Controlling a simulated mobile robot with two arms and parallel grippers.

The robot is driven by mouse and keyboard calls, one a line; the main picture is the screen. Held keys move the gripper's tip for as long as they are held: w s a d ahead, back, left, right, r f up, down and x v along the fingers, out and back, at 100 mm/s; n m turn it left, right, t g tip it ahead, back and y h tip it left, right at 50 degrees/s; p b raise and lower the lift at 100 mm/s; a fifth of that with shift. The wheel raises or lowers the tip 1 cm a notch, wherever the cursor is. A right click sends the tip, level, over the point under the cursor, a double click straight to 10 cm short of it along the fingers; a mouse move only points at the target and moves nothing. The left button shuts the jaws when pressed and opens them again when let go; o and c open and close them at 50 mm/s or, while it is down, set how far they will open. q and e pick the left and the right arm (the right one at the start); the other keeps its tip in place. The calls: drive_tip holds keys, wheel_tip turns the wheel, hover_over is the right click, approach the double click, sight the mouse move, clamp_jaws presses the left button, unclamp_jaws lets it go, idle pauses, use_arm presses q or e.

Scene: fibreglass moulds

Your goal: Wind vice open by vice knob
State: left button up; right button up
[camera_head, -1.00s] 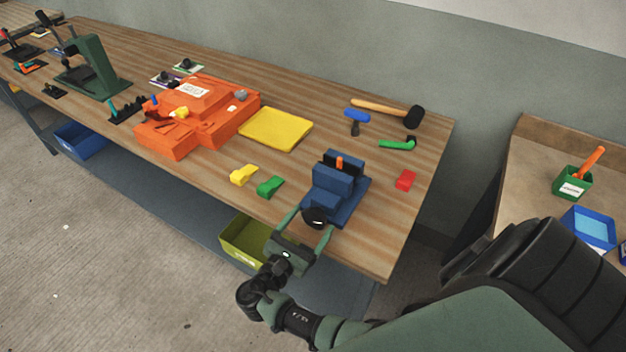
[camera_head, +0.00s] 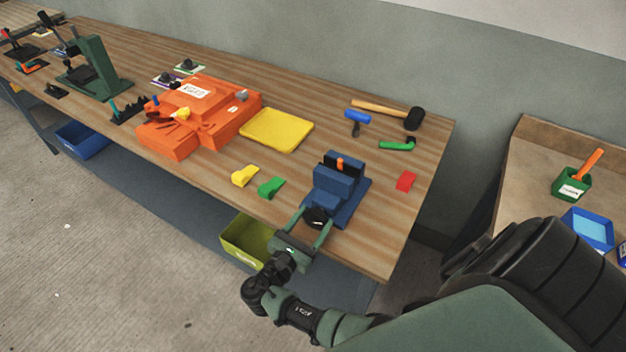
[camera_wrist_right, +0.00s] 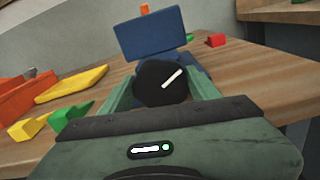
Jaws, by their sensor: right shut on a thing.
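The blue vice (camera_head: 338,190) stands near the front right edge of the long wooden workbench, with an orange piece (camera_head: 340,163) between its jaws. Its round black vice knob (camera_head: 317,218) faces the bench's front edge. My right gripper (camera_head: 316,222) is shut on the knob, one finger on each side. In the right wrist view the knob (camera_wrist_right: 162,84) with a white mark sits between the green fingers, and the vice body (camera_wrist_right: 152,36) rises behind it. My left gripper is out of view.
Yellow (camera_head: 245,176) and green (camera_head: 271,187) blocks lie left of the vice, a red block (camera_head: 406,181) right of it. Behind are a mallet (camera_head: 411,118) and a yellow plate (camera_head: 277,130). An orange mould (camera_head: 205,115) stands further left. A green-yellow bin (camera_head: 248,240) sits under the bench edge.

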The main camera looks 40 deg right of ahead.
drive_tip(key=n+p, duration=0.2)
drive_tip(key=n, duration=0.1)
drive_tip(key=shift+w+r+p, duration=0.1)
drive_tip(key=shift+r+p, duration=0.15)
drive_tip(key=shift+p, duration=0.15)
drive_tip(key=shift+f+n+p, duration=0.15)
drive_tip(key=shift+n+p, duration=0.65)
drive_tip(key=shift+n, duration=0.8)
drive_tip(key=o, duration=1.4)
drive_tip(key=shift+a+f, duration=0.1)
drive_tip(key=b+v, duration=0.1)
drive_tip(key=v, duration=0.6)
drive_tip(key=shift+a+b, duration=0.4)
